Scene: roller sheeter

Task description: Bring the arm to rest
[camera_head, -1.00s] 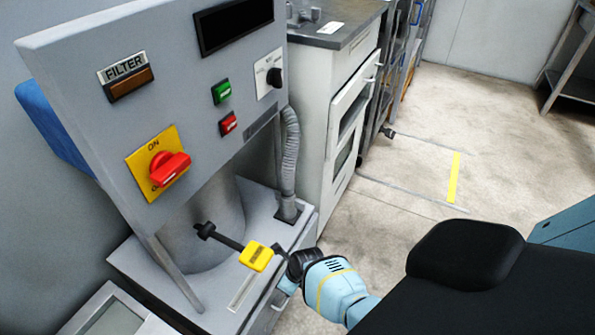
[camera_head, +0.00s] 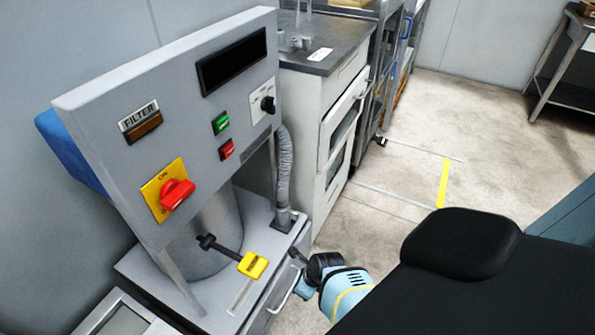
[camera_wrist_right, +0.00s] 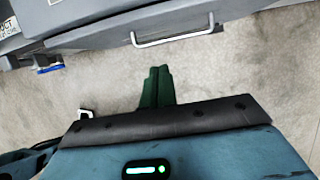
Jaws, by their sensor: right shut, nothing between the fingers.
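My right arm (camera_head: 346,290), light blue with a dark joint, reaches in low in the head view, beside the front of the grey machine. In the right wrist view my right gripper (camera_wrist_right: 157,86) has its green fingers together with nothing between them, above the concrete floor. A silver bar handle (camera_wrist_right: 172,38) on a grey front lies beyond the fingertips, with a gap between. My left gripper is not in view.
The grey machine (camera_head: 100,150) has a red knob (camera_head: 177,193), buttons and a lever with a yellow end (camera_head: 253,265) close to my arm. A counter with a white-fronted cabinet (camera_head: 338,130) stands behind. The floor (camera_head: 400,185) to the right is clear.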

